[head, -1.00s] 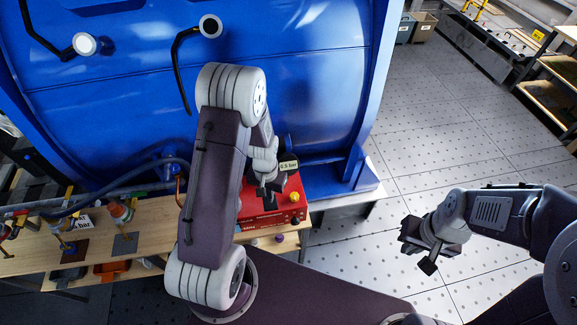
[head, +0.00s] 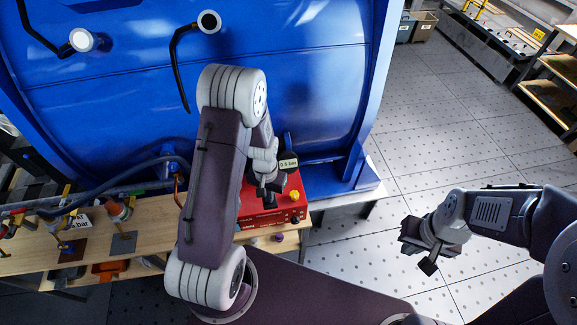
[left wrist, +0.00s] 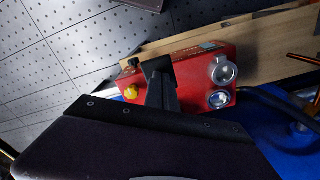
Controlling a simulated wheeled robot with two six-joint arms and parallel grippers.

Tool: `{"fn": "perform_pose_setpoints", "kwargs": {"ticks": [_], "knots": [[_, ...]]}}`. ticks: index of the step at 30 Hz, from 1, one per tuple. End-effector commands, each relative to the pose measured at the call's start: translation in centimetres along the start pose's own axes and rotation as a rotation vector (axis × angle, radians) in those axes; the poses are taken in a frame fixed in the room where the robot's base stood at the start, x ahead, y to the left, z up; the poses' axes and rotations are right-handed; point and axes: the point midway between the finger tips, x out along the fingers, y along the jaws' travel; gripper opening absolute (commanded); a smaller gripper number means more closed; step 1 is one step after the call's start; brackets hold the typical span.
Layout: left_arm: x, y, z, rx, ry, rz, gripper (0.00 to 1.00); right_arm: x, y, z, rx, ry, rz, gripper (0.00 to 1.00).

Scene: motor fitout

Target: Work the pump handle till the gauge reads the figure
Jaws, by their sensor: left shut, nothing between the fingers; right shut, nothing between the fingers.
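A red box-shaped unit (head: 293,208) with a yellow knob (head: 294,195) stands on the wooden bench under my left gripper. A tag reading about 0.5 bar (head: 288,163) shows just behind the gripper. My left gripper (head: 270,200) is shut and empty, over the red unit; I cannot tell whether it touches it. In the left wrist view the shut fingers (left wrist: 158,75) lie across the red unit (left wrist: 195,70), beside two round silver fittings (left wrist: 222,72). My right gripper (head: 430,265) is shut and empty over the floor at the right. I cannot make out a pump handle or gauge needle.
A big blue tank (head: 300,80) fills the back. The wooden bench (head: 150,235) runs left, with pipes, valves and another partly hidden bar tag (head: 82,222). An orange tray (head: 108,270) sits low at its front. The floor at the right (head: 440,130) is clear.

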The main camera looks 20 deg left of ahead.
Motion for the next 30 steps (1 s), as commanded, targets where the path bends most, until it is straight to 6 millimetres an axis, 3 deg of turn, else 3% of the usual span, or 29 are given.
{"fn": "perform_pose_setpoints", "kwargs": {"ticks": [1,15,20,30], "knots": [[1.2,0.0,0.0,0.0,-0.001,0.0,0.0,1.0,0.0,0.1,0.0,0.0,0.0,0.0],[6.3,-0.3,-0.6,0.0,0.001,0.0,0.0,5.0,0.1,0.5,0.0,0.0,0.0,0.0],[5.1,-0.3,-0.6,0.0,0.003,0.0,0.0,3.9,0.1,0.4,0.0,0.0,0.0,0.0],[-0.8,-0.1,-0.2,0.001,0.002,0.0,0.0,-1.3,0.0,-0.1,0.0,0.0,0.0,0.0]]}}
